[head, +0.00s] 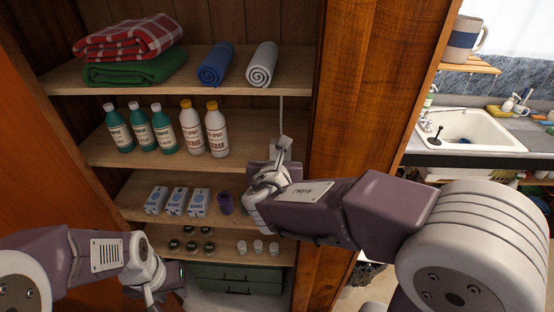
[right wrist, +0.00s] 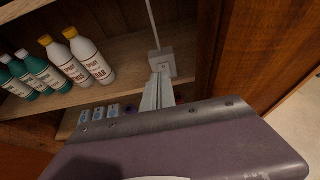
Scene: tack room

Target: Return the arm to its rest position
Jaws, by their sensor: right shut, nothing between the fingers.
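My right arm reaches across the front of an open wooden cabinet, and its gripper (head: 283,148) is in front of the middle shelves. In the right wrist view the right gripper's fingers (right wrist: 158,92) are together with nothing between them. A pale block with a thin upright rod (right wrist: 153,25) shows just beyond the fingertips; I cannot tell whether they touch. My left gripper (head: 160,292) is low at the left, in front of the bottom of the cabinet. Its fingers are small and partly hidden, so their opening is unclear.
Cabinet shelves hold folded blankets (head: 130,40), rolled towels (head: 262,64), green bottles (head: 140,127), white spray bottles (head: 216,130), small boxes (head: 177,201), a purple item (head: 225,203) and jars (head: 258,247). A wooden side panel (head: 365,90) stands close to my right arm. A sink (head: 465,130) is at the right.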

